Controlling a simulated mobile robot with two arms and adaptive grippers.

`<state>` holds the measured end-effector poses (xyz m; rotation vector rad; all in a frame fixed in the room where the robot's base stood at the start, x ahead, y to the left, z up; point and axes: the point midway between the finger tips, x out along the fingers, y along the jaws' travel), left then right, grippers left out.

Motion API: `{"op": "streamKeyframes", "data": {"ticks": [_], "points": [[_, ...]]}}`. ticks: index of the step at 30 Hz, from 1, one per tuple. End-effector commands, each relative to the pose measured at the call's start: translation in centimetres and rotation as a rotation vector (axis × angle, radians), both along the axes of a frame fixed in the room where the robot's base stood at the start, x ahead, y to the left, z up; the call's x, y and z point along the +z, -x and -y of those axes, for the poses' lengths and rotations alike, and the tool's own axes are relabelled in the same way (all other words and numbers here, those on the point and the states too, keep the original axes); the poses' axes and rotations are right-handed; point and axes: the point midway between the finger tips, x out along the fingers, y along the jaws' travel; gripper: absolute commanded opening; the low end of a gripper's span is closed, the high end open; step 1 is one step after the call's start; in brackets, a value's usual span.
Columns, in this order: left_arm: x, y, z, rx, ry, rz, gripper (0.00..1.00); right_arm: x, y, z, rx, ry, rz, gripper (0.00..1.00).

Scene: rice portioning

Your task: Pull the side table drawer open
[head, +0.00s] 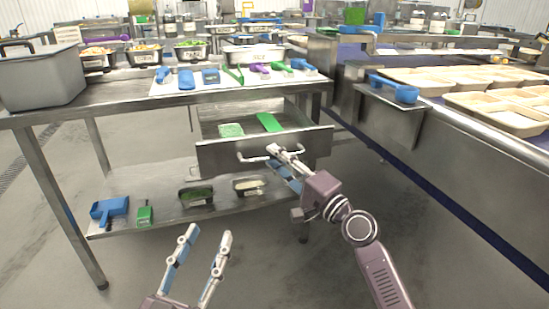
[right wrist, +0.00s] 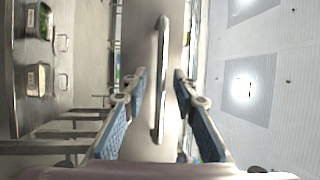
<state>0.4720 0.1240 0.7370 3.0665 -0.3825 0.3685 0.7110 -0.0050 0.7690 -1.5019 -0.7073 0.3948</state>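The steel side table (head: 60,118) has a drawer (head: 220,160) under its top, and the drawer stands pulled out with its inside showing. A bar handle (head: 247,160) runs across the drawer front. My right gripper (head: 280,155) is at the right part of the handle. In the right wrist view the handle (right wrist: 161,95) lies between the two fingers of my right gripper (right wrist: 159,82), with a gap visible on each side. My left gripper (head: 208,235) is open and empty, low in front of the table and apart from it.
The drawer holds a green brush (head: 231,130) and a green flat tool (head: 269,122). Scoops and utensils lie on a white mat (head: 165,87) on the tabletop. The lower shelf (head: 160,208) holds a blue dustpan (head: 109,209) and containers. A conveyor (head: 460,150) stands at the right.

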Motion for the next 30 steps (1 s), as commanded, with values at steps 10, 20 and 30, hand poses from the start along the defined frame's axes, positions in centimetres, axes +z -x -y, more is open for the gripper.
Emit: {"op": "streamKeyframes", "data": {"ticks": [10, 20, 30], "points": [[-0.1, 0.0, 0.0, 0.001, 0.001, -0.002, 0.4, -1.4, 5.2, 4.6, -0.002, 0.004, -0.002, 0.26], [-0.1, 0.0, 0.0, 0.001, 0.0, -0.003, 0.4, -2.0, 8.0, 7.0, 0.0, 0.001, -0.001, 0.26], [-0.1, 0.0, 0.0, 0.001, 0.0, -0.003, 0.4, -2.0, 8.2, 7.0, -0.002, 0.003, 0.001, 0.26]]}}
